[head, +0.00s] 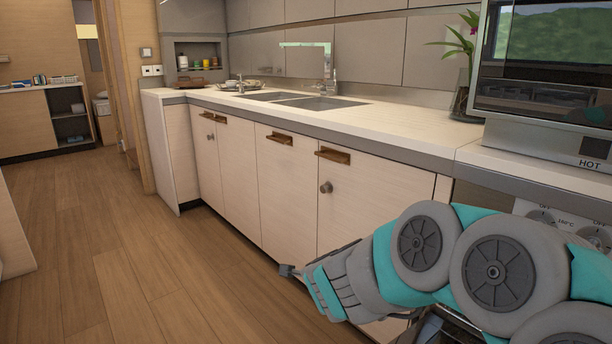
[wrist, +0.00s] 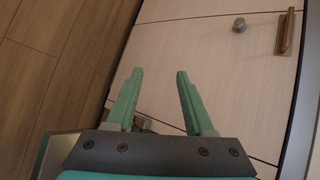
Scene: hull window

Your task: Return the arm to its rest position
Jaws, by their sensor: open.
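My arm, grey and teal, reaches in from the lower right of the head view, bent low in front of the kitchen cabinets. My gripper (head: 288,271) is at its far end, near the lower part of a pale cabinet door; its fingers show only as a small dark tip there. In the wrist view my gripper (wrist: 159,85) shows two teal fingers spread apart with nothing between them. They point toward the pale cabinet door (wrist: 185,60). I cannot tell whether the fingertips touch it.
The cabinets have brown handles (head: 333,155) and round knobs (head: 326,187). Above runs a white counter (head: 400,122) with a sink (head: 318,103). An oven (head: 550,75) stands on the right. The wooden floor (head: 120,240) at left is clear. A low cabinet (head: 25,125) stands far left.

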